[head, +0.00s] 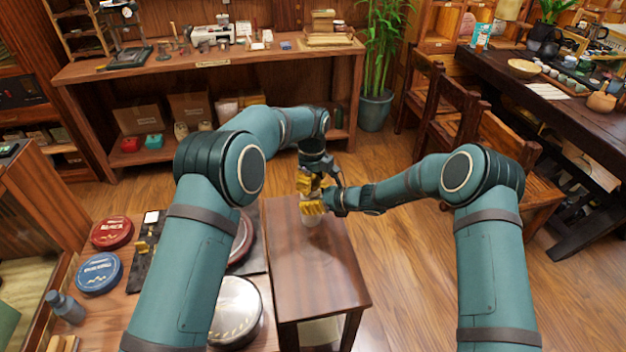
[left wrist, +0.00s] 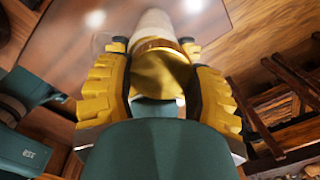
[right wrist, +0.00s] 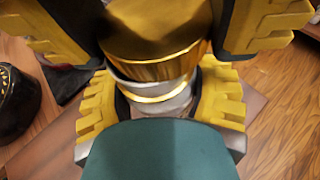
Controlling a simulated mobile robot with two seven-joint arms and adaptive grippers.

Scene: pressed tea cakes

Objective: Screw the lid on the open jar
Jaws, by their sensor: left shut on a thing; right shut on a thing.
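The white jar (head: 310,221) stands upright at the small wooden table, mostly hidden by my grippers. My right gripper (head: 314,205) comes in from the side and is shut on the jar's body; the jar with a gold band also shows in the right wrist view (right wrist: 172,103). My left gripper (head: 305,181) points down from above and is shut on the gold lid (left wrist: 160,74). In the right wrist view the lid (right wrist: 155,45) is in line with the jar's mouth, at its neck. I cannot tell whether its threads have caught.
The small table's top (head: 325,270) is otherwise clear. At left, a lower surface holds a red tin (head: 112,232), a blue tin (head: 99,272) and a pale round tin (head: 236,310). Wooden chairs (head: 515,165) stand at right. A long workbench (head: 200,70) stands behind.

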